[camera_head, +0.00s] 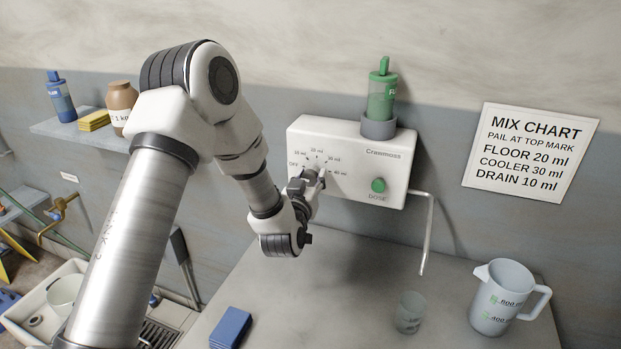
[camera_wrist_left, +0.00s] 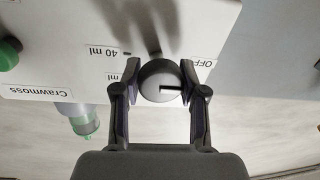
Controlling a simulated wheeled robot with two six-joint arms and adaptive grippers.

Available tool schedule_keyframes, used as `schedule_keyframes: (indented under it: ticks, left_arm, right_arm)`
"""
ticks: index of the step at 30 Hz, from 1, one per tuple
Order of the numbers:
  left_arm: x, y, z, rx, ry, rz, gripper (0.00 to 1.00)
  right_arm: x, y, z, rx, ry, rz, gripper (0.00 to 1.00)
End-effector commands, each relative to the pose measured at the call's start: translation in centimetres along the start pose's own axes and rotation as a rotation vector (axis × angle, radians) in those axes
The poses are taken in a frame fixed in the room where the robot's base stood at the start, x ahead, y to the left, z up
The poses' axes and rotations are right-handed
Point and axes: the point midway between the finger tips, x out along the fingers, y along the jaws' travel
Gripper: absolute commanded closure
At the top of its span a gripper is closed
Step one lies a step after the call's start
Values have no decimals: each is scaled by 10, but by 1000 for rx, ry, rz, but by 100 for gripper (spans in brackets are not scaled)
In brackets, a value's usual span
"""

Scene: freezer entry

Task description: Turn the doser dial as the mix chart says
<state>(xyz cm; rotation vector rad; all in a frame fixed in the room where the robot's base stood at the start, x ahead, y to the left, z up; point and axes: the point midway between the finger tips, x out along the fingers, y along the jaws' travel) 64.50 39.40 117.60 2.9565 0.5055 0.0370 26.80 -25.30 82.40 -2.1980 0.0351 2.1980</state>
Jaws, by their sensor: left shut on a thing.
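The white doser (camera_head: 345,150), marked Crawmoss, is on the wall above the counter. Its dial scale runs from OFF through several ml marks to 40 ml. My left gripper (camera_head: 306,180) is at the dial, and its arm hides part of the scale. In the left wrist view my left gripper (camera_wrist_left: 160,95) is shut on the grey dial (camera_wrist_left: 160,72), one finger on each side. A black mark on the dial lies toward the OFF side of that view. The mix chart (camera_head: 530,152) reads floor 20 ml, cooler 30 ml, drain 10 ml. My right gripper is not in view.
A green bottle (camera_head: 382,100) stands in the doser's top, beyond the green DOSE button (camera_head: 378,185). A bent spout (camera_head: 428,235) hangs at its right. A clear cup (camera_head: 410,312), a jug (camera_head: 508,298) and a blue sponge (camera_head: 231,328) are on the counter (camera_head: 330,300).

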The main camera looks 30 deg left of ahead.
Motion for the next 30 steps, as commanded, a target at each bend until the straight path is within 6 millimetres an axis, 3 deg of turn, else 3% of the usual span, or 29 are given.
schedule_keyframes:
  ticks: [11,30]
  left_arm:
    - [0,0,1,164,20,2,93]
    - [0,0,-1,658,71,8,93]
  right_arm:
    - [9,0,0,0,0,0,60]
    - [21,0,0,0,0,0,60]
